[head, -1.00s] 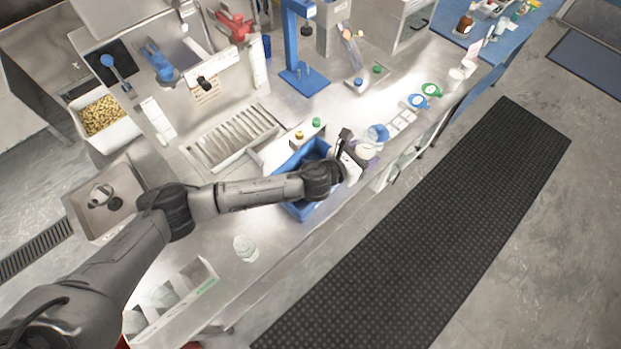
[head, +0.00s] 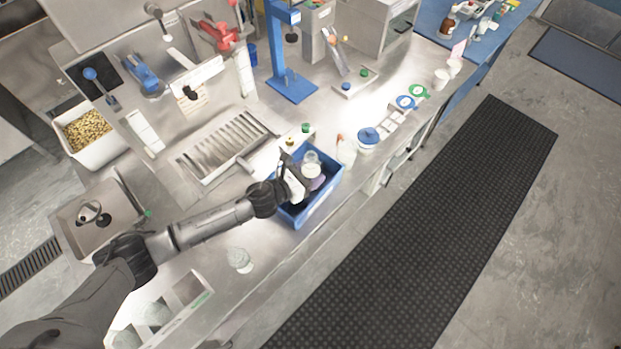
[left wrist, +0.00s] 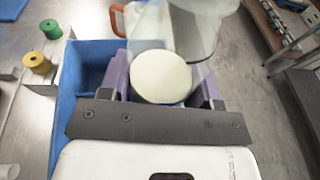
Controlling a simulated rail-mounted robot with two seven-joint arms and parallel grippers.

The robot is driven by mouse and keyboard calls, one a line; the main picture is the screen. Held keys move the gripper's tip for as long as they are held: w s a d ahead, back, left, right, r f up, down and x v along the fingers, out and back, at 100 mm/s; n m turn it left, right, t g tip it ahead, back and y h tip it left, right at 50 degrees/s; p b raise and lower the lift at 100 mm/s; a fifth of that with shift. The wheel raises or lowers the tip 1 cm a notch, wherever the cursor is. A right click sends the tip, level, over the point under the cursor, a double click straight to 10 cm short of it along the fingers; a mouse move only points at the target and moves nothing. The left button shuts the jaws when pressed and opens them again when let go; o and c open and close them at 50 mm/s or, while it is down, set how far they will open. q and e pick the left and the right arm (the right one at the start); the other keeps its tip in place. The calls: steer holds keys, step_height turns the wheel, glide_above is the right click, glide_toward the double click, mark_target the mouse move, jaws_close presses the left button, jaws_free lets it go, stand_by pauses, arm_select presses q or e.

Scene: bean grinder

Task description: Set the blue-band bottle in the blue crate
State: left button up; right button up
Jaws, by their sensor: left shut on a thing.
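The blue crate (head: 333,192) stands on the steel counter in the middle of the head view, and its wall shows at the left of the left wrist view (left wrist: 66,110). My left gripper (head: 311,176) is over the crate, shut on a bottle (head: 312,158) with a round pale lid. In the left wrist view the lid (left wrist: 160,78) sits between the purple fingers, with a sliver of blue below it. The bottle's lower part is hidden, so I cannot tell whether it touches the crate floor. My right gripper is not in view.
A clear jar (head: 240,260) and a white divided tray (head: 190,301) are at the front left.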

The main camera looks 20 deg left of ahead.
arm_select(q)
step_height(320, 180, down, 4)
steer(key=shift+r+b, duration=0.2)
steer(key=shift+b, duration=0.15)
steer(key=shift+f+b, duration=0.5)
